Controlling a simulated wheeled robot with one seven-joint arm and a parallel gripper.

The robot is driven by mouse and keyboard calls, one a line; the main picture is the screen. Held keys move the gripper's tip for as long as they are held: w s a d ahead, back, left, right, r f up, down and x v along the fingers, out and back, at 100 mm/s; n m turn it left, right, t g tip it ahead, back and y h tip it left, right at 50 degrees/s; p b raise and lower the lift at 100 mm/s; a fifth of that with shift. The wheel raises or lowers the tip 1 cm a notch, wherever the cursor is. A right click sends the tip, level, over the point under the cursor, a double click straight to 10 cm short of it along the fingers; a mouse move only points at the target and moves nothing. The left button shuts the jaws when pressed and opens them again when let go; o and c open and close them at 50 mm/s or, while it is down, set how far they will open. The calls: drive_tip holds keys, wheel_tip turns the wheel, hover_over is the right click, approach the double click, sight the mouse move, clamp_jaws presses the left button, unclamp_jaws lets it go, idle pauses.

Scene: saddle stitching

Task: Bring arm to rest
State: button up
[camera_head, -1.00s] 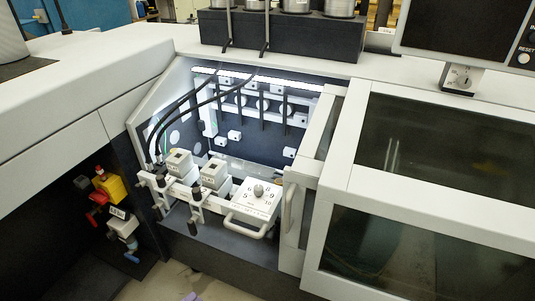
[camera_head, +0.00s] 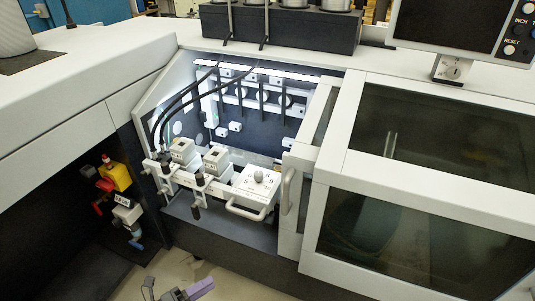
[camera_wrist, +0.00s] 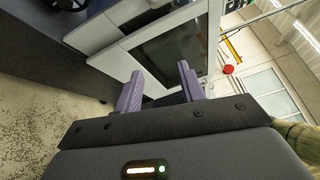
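My gripper (camera_wrist: 160,88) shows in the wrist view with its two purple fingers apart and nothing between them. In the head view, part of my gripper (camera_head: 187,291) shows at the bottom edge, low over the floor and in front of the machine. The stitching machine (camera_head: 255,230) stands beyond it, with a lit open bay holding stitching heads (camera_head: 215,160) and a numbered dial plate (camera_head: 255,182). My gripper is apart from the machine. The rest of my arm is out of view.
A windowed cover (camera_head: 420,215) fills the right side. Red and yellow valve fittings (camera_head: 117,175) sit in a dark recess at left. A handle (camera_head: 286,192) projects beside the bay. Bare floor (camera_head: 225,284) lies in front. The wrist view shows a yellow rail (camera_wrist: 233,48) and a door.

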drive_tip(key=w+d+r+m+g+y+p, duration=0.3)
drive_tip(key=d+r+m+g, duration=0.3)
drive_tip(key=d+m, duration=0.3)
drive_tip(key=w+d+r+m+g+y+p, duration=0.25)
drive_tip(key=d+r+m+g, duration=0.3)
drive_tip(key=d+m, duration=0.3)
drive_tip(key=s+d+r+m+t+y+p, duration=0.1)
drive_tip(key=d+r+m+y+p, duration=0.1)
drive_tip(key=d+r+m+y, duration=0.2)
drive_tip(key=s+d+r+m+t+y+p, duration=0.2)
drive_tip(key=d+r+m+y, duration=0.3)
drive_tip(key=d+r+m, duration=0.5)
drive_tip(key=r+m+p, duration=0.1)
drive_tip(key=m, duration=0.8)
drive_tip(key=shift+s+d+r, duration=0.25)
drive_tip(key=shift+d+r, duration=0.05)
drive_tip(key=shift+r, duration=0.05)
drive_tip(key=shift+w+t, duration=0.1)
drive_tip(key=shift+t, duration=0.15)
drive_tip(key=shift+s, duration=0.2)
drive_tip(key=shift+w, duration=0.1)
